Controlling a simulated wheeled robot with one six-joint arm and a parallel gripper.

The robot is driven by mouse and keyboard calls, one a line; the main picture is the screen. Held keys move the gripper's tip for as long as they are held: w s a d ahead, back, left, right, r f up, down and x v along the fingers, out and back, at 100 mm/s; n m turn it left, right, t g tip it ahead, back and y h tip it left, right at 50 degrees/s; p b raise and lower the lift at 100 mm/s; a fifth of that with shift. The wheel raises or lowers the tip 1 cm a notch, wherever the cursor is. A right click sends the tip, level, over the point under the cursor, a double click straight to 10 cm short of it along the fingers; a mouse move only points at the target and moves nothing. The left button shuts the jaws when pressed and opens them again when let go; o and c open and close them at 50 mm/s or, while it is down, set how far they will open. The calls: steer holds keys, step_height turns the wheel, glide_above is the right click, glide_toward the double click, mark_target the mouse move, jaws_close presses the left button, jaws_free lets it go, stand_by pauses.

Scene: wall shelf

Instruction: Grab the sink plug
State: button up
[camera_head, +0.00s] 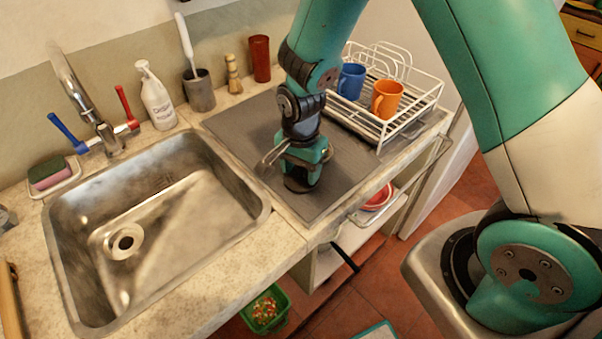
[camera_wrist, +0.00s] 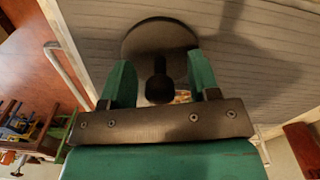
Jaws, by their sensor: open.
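The sink plug is a dark round disc with a black knob, lying on the grey ridged drainboard (camera_head: 240,137). In the wrist view the plug (camera_wrist: 158,38) is at the top middle, its knob between my two green fingers with a visible gap on each side. In the head view its dark disc (camera_head: 298,186) shows just below my gripper (camera_head: 300,168). My gripper also shows in the wrist view (camera_wrist: 161,78); it is open, pointing down over the plug, and holds nothing. The fingers hide part of the disc's edges.
A white wire dish rack (camera_head: 407,120) with a blue mug (camera_head: 350,82) and an orange mug (camera_head: 386,99) stands behind to the right. The metal sink (camera_head: 165,235) with its drain hole (camera_head: 124,241) is at left. The drainboard left of my gripper is clear.

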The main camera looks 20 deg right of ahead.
steer(key=shift+f, duration=0.2)
steer(key=c, duration=1)
steer(key=shift+r, duration=0.15)
